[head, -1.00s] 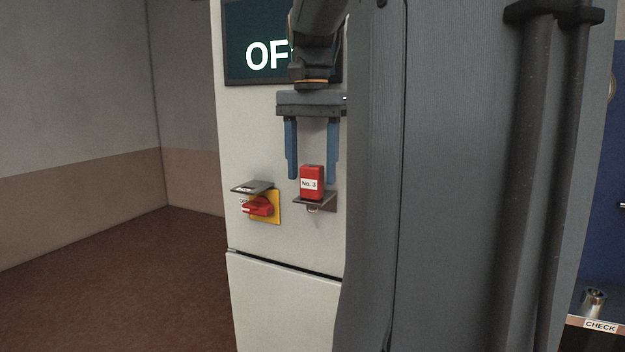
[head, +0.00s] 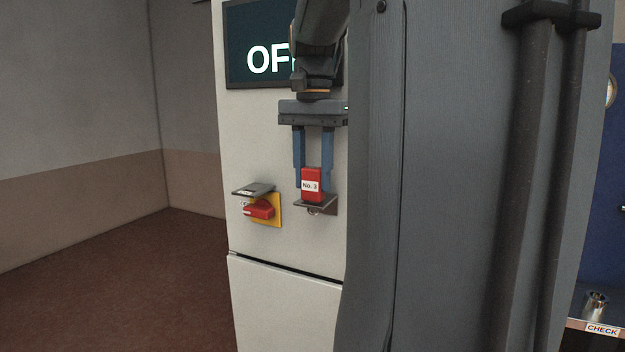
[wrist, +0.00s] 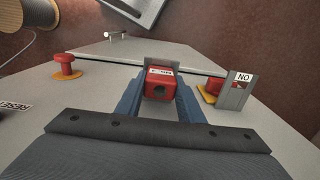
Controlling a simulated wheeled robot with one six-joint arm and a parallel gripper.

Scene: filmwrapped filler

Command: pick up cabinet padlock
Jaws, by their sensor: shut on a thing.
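The cabinet padlock (head: 312,184) is a red block with a white "No. 3" label, upright on a small grey bracket (head: 325,206) on the cabinet front. Part of its shackle shows below the bracket. My gripper (head: 312,178) points down from above, its two blue fingers shut on the padlock's sides. In the wrist view the padlock (wrist: 160,84) sits between both fingers.
A red rotary switch (head: 259,210) on a yellow plate, under a small grey plate, is left of the padlock. The pale cabinet (head: 285,300) carries a dark screen (head: 262,50). A metal cup (head: 596,305) stands far right, by a "CHECK" label.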

